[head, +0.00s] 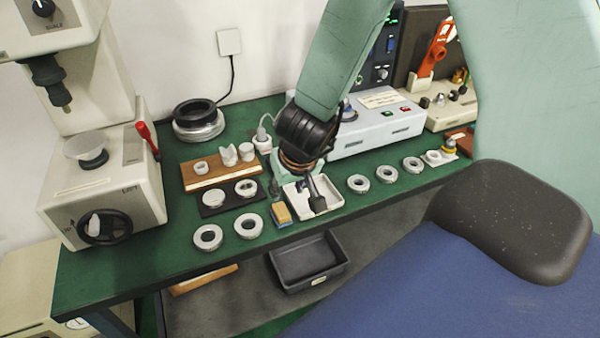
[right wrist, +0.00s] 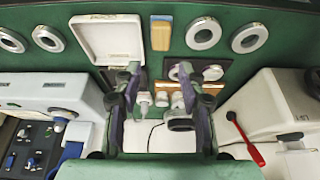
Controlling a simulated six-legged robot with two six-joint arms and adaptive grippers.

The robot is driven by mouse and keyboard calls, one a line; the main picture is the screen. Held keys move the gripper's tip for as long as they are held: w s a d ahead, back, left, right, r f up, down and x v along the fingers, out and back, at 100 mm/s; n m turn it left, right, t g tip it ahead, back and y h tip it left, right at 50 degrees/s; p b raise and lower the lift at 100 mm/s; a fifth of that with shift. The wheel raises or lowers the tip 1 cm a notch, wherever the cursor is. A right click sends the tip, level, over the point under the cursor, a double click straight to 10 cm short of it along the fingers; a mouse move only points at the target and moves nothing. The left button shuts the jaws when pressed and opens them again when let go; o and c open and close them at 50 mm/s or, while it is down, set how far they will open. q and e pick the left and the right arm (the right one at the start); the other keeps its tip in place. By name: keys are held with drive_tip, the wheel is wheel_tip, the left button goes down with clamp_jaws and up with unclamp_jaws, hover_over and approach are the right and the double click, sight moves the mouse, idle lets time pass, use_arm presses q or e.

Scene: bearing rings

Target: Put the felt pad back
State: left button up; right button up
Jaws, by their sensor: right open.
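A small tan block with a blue-grey layer (head: 281,214), which looks like the felt pad, lies on the green bench near its front edge, just left of the white tray (head: 329,190). It also shows in the right wrist view (right wrist: 161,34), with a grey strip along one side. My right gripper (head: 297,195) is open and points down above the bench around the tray and block. The tray looks empty there. My left gripper is not in view.
Metal rings (head: 247,226) lie along the front edge on both sides. A dark mat with two discs (head: 212,210) and a wooden board (head: 190,182) are left. A pale instrument box (head: 375,134) stands behind. A grey bin (head: 307,285) sits below.

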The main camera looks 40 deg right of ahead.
drive_tip(key=s+a+f+g, duration=0.1)
drive_tip(key=s+a+f, duration=0.1)
drive_tip(key=s+f, duration=0.4)
drive_tip(key=s+a+f+n+g, duration=0.1)
drive_tip(key=s+a+f+g, duration=0.1)
drive_tip(key=s+f, duration=0.4)
drive_tip(key=s+a+f+n+g+y, duration=0.1)
drive_tip(key=s+a+f, duration=0.2)
drive_tip(key=s, duration=1.1)
wheel_tip(320, 180, down, 3)
drive_tip(key=shift+s+r, duration=0.1)
drive_tip(key=shift+s, duration=0.2)
drive_tip(key=shift+d, duration=0.1)
drive_tip(key=shift+c, duration=0.3)
